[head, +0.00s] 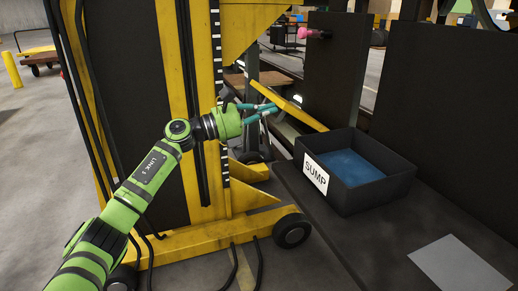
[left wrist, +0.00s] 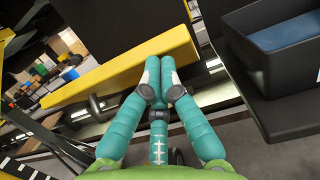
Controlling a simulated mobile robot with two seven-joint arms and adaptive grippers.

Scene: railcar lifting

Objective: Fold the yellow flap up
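The yellow flap (head: 287,106) is a long flat bar. In the head view it slopes down to the right, ending near the sump box. In the left wrist view the flap (left wrist: 125,66) crosses the upper left, just past the fingertips. My left gripper (head: 269,108) has teal fingers and is at the flap's near side, toward its left half. In the left wrist view my left gripper (left wrist: 160,75) has its fingertips drawn together at the flap's lower edge. I cannot tell whether they touch it, and nothing shows clearly between them. My right gripper is not in view.
A black box labelled SUMP (head: 337,198) with blue inside stands on a dark surface to the right. A grey sheet (head: 458,268) lies in front. A yellow and black wheeled lift column (head: 205,120) stands beside my left arm.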

